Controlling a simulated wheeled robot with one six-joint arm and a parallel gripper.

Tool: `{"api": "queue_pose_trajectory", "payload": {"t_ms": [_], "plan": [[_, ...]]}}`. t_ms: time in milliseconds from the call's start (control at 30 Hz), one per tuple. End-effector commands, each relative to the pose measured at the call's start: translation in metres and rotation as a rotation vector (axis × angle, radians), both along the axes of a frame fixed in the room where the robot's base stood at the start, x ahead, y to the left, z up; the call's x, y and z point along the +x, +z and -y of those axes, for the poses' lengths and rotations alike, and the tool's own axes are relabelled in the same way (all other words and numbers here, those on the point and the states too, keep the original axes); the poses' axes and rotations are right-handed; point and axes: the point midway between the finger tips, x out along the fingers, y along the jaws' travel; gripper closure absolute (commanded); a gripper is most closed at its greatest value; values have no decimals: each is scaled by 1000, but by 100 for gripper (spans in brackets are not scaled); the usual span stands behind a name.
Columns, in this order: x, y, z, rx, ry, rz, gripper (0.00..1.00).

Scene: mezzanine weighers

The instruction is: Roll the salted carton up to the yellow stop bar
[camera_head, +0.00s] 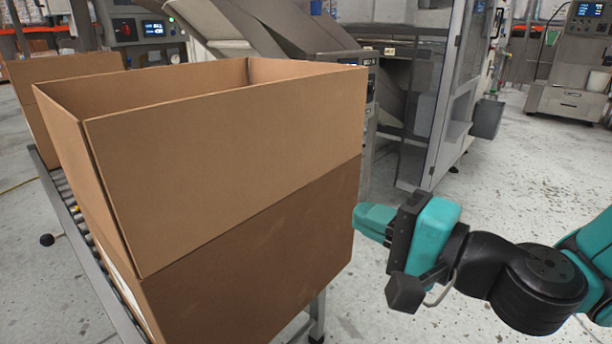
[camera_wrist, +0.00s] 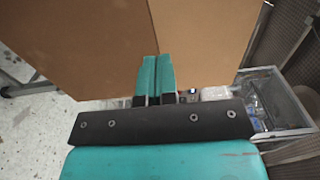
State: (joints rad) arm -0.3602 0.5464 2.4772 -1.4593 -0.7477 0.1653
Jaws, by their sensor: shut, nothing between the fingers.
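A large open-topped brown carton (camera_head: 230,150) stands upright on a roller conveyor (camera_head: 70,205) in the head view. Its upper flaps stand up, and a sliver of white shows on its left side. No "salted" marking is readable. My gripper (camera_head: 360,218) is shut and empty, at the carton's right edge, low on the darker lower part. I cannot tell whether the fingertips touch it. In the wrist view my shut fingers (camera_wrist: 158,65) point at brown cardboard (camera_wrist: 205,35). No yellow stop bar is seen in either view.
A second open carton (camera_head: 60,68) stands behind on the same conveyor. Grey weighing machinery (camera_head: 410,80) is at the back centre. A steel cabinet (camera_head: 575,65) stands at the far right. Pale speckled floor (camera_head: 505,170) is clear behind my arm.

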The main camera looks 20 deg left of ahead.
Motion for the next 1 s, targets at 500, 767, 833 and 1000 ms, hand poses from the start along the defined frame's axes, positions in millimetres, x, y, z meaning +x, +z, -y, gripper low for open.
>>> {"api": "queue_pose_trajectory", "payload": {"t_ms": [500,767,833,1000], "plan": [[36,3,-89,0,3,4,100],[40,1,-99,0,2,3,100],[40,0,-99,0,1,3,100],[40,0,-98,0,1,3,100]]}}
